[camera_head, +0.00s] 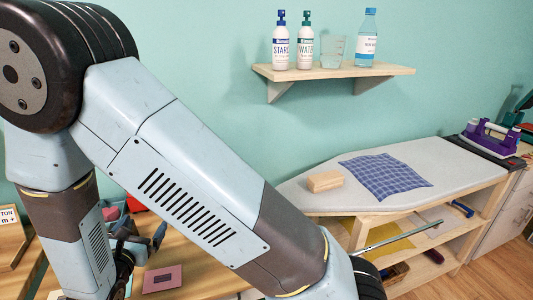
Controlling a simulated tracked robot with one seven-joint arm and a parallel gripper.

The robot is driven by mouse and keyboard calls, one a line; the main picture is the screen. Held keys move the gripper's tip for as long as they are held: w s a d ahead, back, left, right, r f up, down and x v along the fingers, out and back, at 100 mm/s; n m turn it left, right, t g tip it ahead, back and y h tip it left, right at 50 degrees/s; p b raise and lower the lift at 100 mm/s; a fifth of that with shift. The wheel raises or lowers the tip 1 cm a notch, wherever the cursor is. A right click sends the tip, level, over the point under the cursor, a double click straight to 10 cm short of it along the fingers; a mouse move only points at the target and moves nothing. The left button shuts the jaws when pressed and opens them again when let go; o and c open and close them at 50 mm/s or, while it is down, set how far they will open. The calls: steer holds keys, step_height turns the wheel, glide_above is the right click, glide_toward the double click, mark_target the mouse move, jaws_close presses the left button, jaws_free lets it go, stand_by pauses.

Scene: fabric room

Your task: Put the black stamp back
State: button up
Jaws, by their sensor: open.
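My gripper (140,234) shows at the lower left, beside my forearm and above the wooden table (202,277). Its dark fingers are apart, and I see nothing held between them. I cannot make out the black stamp; my arm covers much of the table. A flat pink piece with a dark patch (162,279) lies on the table just right of my gripper; I cannot tell what it is. Red and pink items (133,203) stand behind the gripper, partly hidden.
An ironing board (450,160) at right bears a wooden block (325,181), a blue checked cloth (385,177) and a purple rack (490,137). A wall shelf (335,72) holds bottles and a beaker. A printed sign (9,216) stands at far left.

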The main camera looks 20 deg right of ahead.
steer(key=s+d+r+m+g+h, duration=0.1)
steer(key=d+r+m+g, duration=0.35)
steer(key=d, duration=0.45)
steer(key=s+d+r+m+g+h, duration=0.1)
steer(key=s+d+r+m+g, duration=0.1)
steer(key=d+r+m+g, duration=0.45)
steer(key=s+d+r+m+g+h, duration=0.1)
steer(key=d+r+m, duration=0.3)
steer(key=d, duration=0.7)
steer(key=s+d+r+m+t+y, duration=0.1)
steer(key=s+d+r+m+y, duration=0.1)
steer(key=s+r+m+y, duration=0.2)
steer(key=s+d+r+m+y, duration=0.3)
steer(key=s+r+m+y, duration=0.2)
steer(key=s+m, duration=0.5)
steer(key=shift+d+r+t+y, duration=0.2)
steer(key=shift+r+t+y, duration=0.1)
steer(key=shift+t+y, duration=0.15)
